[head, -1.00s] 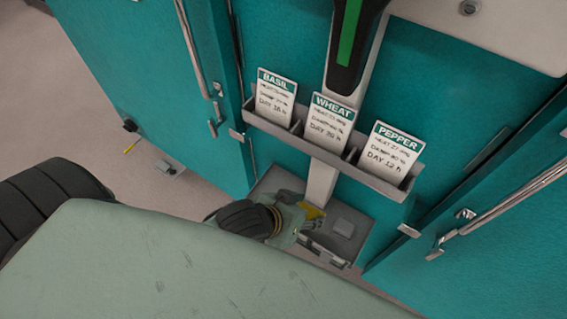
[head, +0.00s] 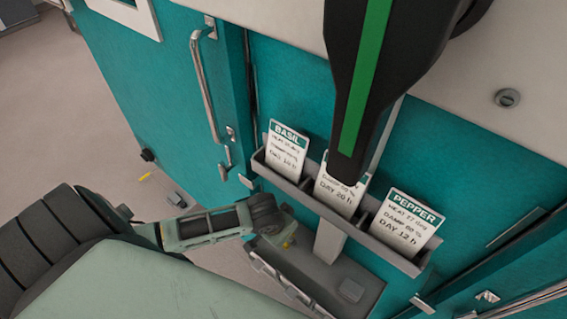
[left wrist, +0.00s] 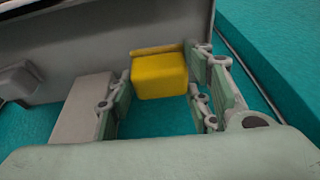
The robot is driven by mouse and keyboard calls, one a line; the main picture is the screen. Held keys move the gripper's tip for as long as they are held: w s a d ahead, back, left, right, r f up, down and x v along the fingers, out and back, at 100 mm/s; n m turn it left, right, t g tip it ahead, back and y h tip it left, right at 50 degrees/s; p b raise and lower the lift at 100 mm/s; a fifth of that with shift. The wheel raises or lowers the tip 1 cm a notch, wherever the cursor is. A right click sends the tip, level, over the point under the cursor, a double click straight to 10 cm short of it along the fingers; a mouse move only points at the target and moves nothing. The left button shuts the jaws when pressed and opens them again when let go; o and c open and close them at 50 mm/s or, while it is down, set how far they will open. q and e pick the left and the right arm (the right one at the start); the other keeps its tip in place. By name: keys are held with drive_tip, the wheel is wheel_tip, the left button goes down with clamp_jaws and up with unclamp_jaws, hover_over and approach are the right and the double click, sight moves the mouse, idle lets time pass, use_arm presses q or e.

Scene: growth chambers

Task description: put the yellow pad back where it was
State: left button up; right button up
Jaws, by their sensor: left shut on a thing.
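The yellow pad (left wrist: 160,75) is a small block between the fingers of my left gripper (left wrist: 165,100) in the left wrist view. The gripper is shut on it. In the head view my left gripper (head: 281,228) is at the left end of the low grey tray (head: 312,268), under the card rack. Only a small yellow bit of the pad (head: 288,243) shows there. I cannot tell whether the pad touches the tray. My right gripper is not in view.
The card rack (head: 400,258) above holds basil, wheat and pepper cards. Teal chamber doors (head: 290,85) with metal handles stand behind. A small yellow item (head: 146,176) lies on the floor at left.

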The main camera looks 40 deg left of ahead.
use_arm(q)
drive_tip(key=shift+w+f, duration=0.15)
drive_tip(key=shift+w, duration=0.15)
drive_tip(key=shift+a+f, duration=0.1)
drive_tip(key=shift+f, duration=0.25)
wheel_tip(320, 180, down, 3)
drive_tip(key=shift+f, duration=0.2)
drive_tip(key=o, duration=1)
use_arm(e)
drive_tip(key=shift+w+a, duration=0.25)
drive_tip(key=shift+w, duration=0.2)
use_arm(q)
drive_tip(key=p+v, duration=0.1)
drive_tip(key=v, duration=1.1)
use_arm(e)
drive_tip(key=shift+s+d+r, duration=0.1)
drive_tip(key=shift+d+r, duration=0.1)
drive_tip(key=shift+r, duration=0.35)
